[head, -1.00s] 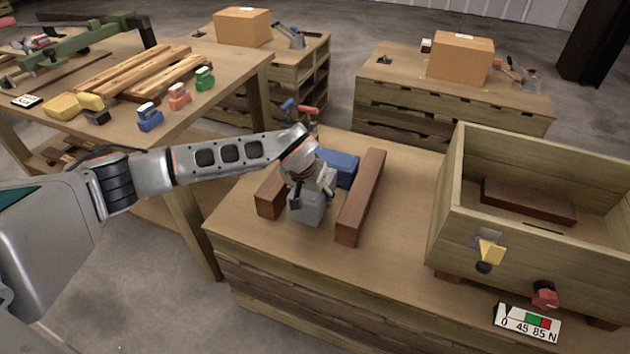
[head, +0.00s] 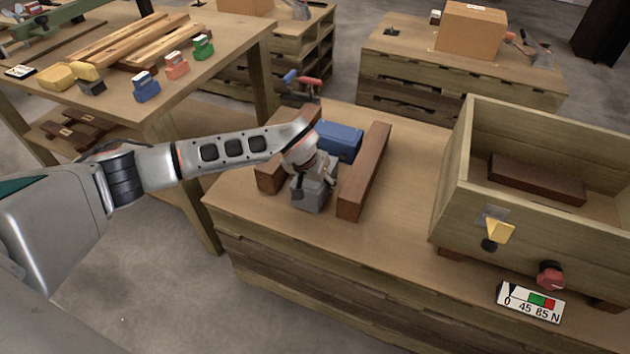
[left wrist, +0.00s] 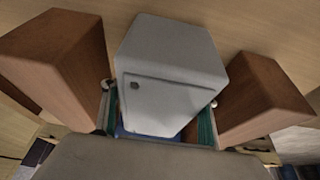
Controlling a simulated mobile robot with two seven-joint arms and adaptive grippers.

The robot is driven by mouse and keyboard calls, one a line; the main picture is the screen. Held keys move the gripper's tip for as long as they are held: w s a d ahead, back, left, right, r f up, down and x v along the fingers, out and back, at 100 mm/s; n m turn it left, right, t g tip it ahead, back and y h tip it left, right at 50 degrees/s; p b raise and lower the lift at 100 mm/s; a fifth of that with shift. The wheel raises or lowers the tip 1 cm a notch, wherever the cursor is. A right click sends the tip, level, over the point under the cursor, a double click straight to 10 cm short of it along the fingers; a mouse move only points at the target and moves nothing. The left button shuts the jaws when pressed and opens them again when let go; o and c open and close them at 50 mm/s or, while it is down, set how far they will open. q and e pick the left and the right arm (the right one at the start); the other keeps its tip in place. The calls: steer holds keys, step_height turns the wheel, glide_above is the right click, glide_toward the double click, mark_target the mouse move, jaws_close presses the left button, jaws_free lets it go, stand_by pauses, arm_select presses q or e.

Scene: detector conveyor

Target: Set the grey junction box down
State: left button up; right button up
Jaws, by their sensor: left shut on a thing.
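The grey junction box (head: 313,194) is between two dark brown wooden blocks on the near worktop, in front of a blue box (head: 340,141). My left gripper (head: 312,176) is above it, pointing down and shut on it. In the left wrist view the grey box (left wrist: 170,70) fills the middle between green-lined fingers (left wrist: 157,120), with a brown block on each side. A strip of blue shows below it. I cannot tell whether its underside touches the worktop. My right gripper is not in view.
The right brown block (head: 365,170) and left brown block (head: 272,174) flank the box. A wooden crate (head: 450,205) stands to the right, with a gauge plate (head: 530,302) in front. Red- and blue-handled tools (head: 302,82) lie behind. The worktop between right block and crate is clear.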

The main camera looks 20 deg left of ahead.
arm_select(q)
steer(key=o, duration=2.1)
